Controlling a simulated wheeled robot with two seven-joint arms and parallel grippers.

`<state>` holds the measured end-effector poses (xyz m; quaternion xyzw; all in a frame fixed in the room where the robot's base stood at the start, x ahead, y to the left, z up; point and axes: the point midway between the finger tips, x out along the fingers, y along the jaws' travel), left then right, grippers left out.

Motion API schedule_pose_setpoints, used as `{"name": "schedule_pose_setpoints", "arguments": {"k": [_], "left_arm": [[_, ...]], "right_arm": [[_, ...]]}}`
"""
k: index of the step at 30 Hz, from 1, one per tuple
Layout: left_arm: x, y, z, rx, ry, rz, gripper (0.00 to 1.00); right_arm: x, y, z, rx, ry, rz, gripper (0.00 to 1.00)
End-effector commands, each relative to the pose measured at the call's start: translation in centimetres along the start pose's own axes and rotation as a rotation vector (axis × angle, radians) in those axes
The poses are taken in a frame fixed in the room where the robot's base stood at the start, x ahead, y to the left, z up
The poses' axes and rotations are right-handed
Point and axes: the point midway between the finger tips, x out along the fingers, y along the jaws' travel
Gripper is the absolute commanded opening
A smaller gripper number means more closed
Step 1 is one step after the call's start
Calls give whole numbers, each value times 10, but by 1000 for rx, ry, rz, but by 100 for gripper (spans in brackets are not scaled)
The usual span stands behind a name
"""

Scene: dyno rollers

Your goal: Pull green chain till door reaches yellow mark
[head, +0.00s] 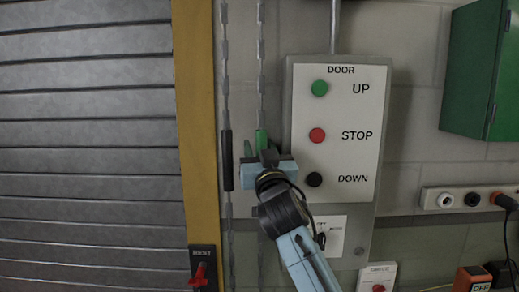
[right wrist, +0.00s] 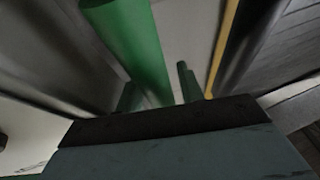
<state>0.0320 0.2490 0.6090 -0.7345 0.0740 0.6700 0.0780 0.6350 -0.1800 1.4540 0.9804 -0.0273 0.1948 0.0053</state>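The green chain grip (head: 261,138) hangs on the right-hand chain (head: 261,60), beside the door frame. My right gripper (head: 259,151) is at the lower part of this grip. In the right wrist view, the green grip (right wrist: 140,45) runs down between two dark green fingers, with a gap visible beside the right finger (right wrist: 187,82). The gripper looks open; its contact with the grip is partly hidden. The grey slatted door (head: 90,130) fills the left side. A yellow post (head: 190,120) borders it; no separate yellow mark can be made out. My left gripper is out of view.
A second chain with a black grip (head: 227,160) hangs just left of the green one. The door control panel (head: 340,130) is close on the right. A red-handled device (head: 202,270) sits low by the post. A green cabinet (head: 480,70) is at upper right.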

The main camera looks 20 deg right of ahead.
Motion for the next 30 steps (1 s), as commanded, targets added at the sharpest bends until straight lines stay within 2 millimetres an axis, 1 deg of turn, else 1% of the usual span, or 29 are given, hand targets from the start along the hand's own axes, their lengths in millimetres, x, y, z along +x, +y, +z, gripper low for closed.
{"name": "schedule_pose_setpoints", "arguments": {"k": [1,8,16,20,23,26,30], "left_arm": [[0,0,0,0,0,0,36],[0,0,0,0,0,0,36],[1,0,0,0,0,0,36],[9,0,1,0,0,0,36],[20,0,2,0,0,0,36],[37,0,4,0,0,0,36],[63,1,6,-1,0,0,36]], "right_arm": [[0,0,0,0,0,0,31],[0,0,0,0,0,0,1],[-1,0,1,0,0,0,0],[-4,0,10,0,-1,0,0],[-10,0,24,2,0,-1,0],[-19,0,45,2,-2,0,0],[-33,0,79,2,-3,0,0]]}}
